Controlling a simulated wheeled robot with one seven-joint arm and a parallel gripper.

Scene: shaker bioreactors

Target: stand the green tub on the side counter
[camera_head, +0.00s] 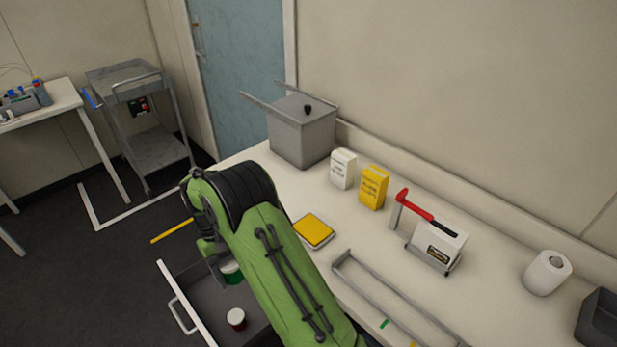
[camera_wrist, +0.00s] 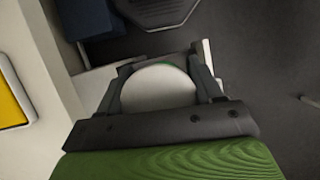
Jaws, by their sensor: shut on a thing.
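The green tub (camera_head: 231,272) has a white lid and shows partly behind my arm in the head view, over the open drawer. In the head view my arm hides most of the gripper. I cannot tell whether the tub touches the drawer floor. The long pale counter (camera_head: 480,240) runs along the wall to the right.
The open drawer (camera_head: 178,300) also holds a dark red tub (camera_head: 236,319) with a white lid. On the counter are a grey bin (camera_head: 300,135), white box (camera_head: 343,168), yellow box (camera_head: 373,187), yellow-topped pad (camera_head: 313,231), red-handled device (camera_head: 437,245) and paper roll (camera_head: 547,272). A grey cart (camera_head: 150,145) stands far left.

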